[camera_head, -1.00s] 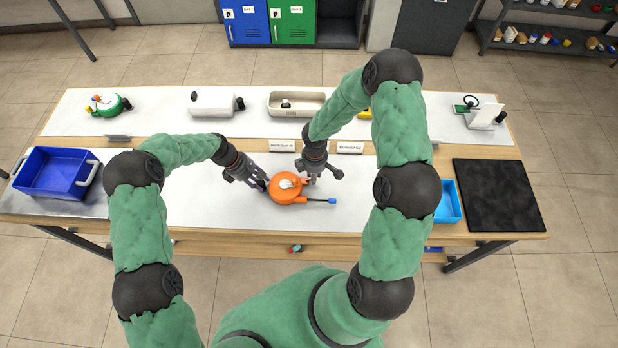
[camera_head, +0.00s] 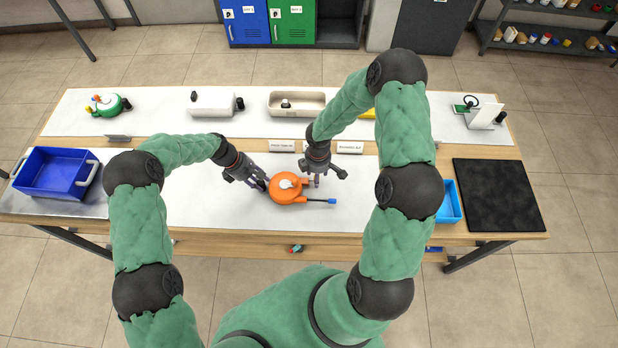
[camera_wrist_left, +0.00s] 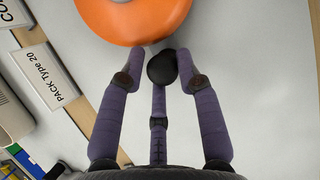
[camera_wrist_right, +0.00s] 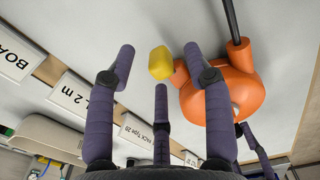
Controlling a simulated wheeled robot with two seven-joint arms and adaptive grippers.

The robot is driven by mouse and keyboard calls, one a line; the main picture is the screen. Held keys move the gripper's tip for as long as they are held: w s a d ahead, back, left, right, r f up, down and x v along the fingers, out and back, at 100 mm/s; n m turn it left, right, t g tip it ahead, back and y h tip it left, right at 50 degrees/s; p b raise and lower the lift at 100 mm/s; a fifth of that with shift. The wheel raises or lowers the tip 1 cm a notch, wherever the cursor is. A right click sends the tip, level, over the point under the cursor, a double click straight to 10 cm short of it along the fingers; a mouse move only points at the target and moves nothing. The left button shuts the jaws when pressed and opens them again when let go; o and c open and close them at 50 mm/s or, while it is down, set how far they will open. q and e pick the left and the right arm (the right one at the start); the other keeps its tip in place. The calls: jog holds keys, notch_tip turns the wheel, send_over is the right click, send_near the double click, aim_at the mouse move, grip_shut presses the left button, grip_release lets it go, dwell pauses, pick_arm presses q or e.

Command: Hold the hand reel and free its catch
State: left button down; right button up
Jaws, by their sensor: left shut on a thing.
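The orange hand reel (camera_head: 286,189) lies on the white worktop, with a pale piece on top and a dark rod ending in a blue tip (camera_head: 332,201) on its right. My left gripper (camera_head: 263,186) is shut on the reel's black knob (camera_wrist_left: 162,68) at its left side. The orange body also shows in the left wrist view (camera_wrist_left: 135,18). My right gripper (camera_wrist_right: 160,58) is open just right of the reel. A yellow piece (camera_wrist_right: 160,63), perhaps the catch, sits by an orange stub of the reel and appears between the open fingers, with gaps on both sides.
A blue bin (camera_head: 55,173) stands at the left end, a light-blue tray (camera_head: 449,203) and black mat (camera_head: 497,194) at the right. A beige tray (camera_head: 297,103) and a white box (camera_head: 212,103) stand behind, beyond label cards (camera_head: 282,146). The worktop left of the reel is clear.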

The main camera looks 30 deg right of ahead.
pick_arm(q)
jog(key=shift+s+a+f, duration=0.1)
jog(key=shift+s+f, duration=0.55)
jog(key=shift+s, duration=0.05)
pick_arm(e)
notch_tip(320, 180, up, 12)
jog(key=shift+s, duration=0.15)
pick_arm(q)
jog(key=c, duration=1.1)
grip_release()
jog(key=o, duration=0.3)
jog(key=shift+w, duration=0.15)
jog(key=shift+r, duration=0.1)
jog(key=shift+w, duration=0.15)
